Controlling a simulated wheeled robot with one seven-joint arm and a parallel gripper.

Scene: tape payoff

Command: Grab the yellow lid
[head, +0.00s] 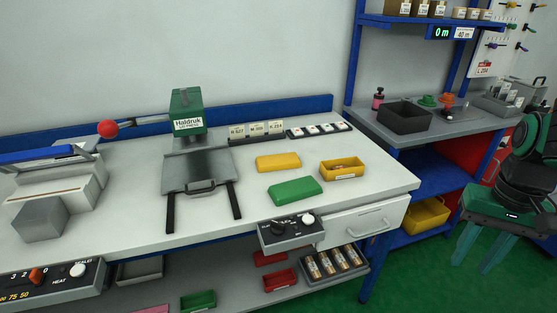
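A flat yellow block-like piece with rounded corners, which looks like the yellow lid (278,162), lies on the white workbench (330,207) right of the green press. A similar green piece (295,191) lies just in front of it, apart from it. A yellow bin (342,172) with small contents stands to its right. The yellow lid's top is uncovered and nothing touches it. My gripper is not in view.
The green Haldruk press (187,112) with its grey plate (196,173) stands left of the lid. Labelled cards (257,130) and a dark strip (320,130) sit behind. A control box (291,230) is at the front edge. A blue-framed shelf unit (432,174) stands right.

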